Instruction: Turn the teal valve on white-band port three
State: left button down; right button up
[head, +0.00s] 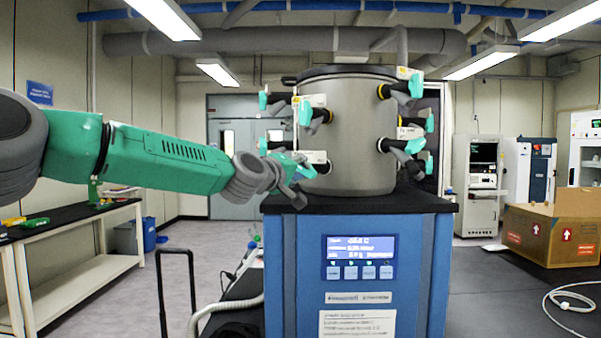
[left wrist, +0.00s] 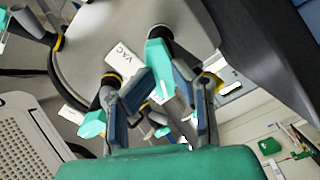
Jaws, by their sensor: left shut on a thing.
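The grey drum (head: 350,140) of the freeze dryer carries several black ports with teal valves around its side. My left gripper (head: 292,182) reaches in from the left to the lower front-left port. It is shut on the teal valve (head: 306,170) there. In the left wrist view, my fingers (left wrist: 165,88) stand on either side of this teal valve (left wrist: 157,58), below a black port stub. A "VAC" label (left wrist: 122,58) is beside it. My right gripper is not in view.
Other teal valves (head: 305,112) stick out close above and to the right (head: 415,146). Another port (left wrist: 30,25) shows at the wrist view's upper left. The blue cabinet (head: 360,310) is under the drum. A workbench (head: 80,225) stands left and a cardboard box (head: 553,235) right.

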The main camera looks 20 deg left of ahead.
pick_arm(q)
jog(key=shift+f, duration=0.35)
jog(key=c, duration=1.4)
grip_release()
jog(key=shift+w, duration=0.1)
jog(key=shift+c, duration=0.2)
jog(key=shift+w, duration=0.15)
jog(key=shift+r, duration=0.15)
jog(key=v, duration=1.2)
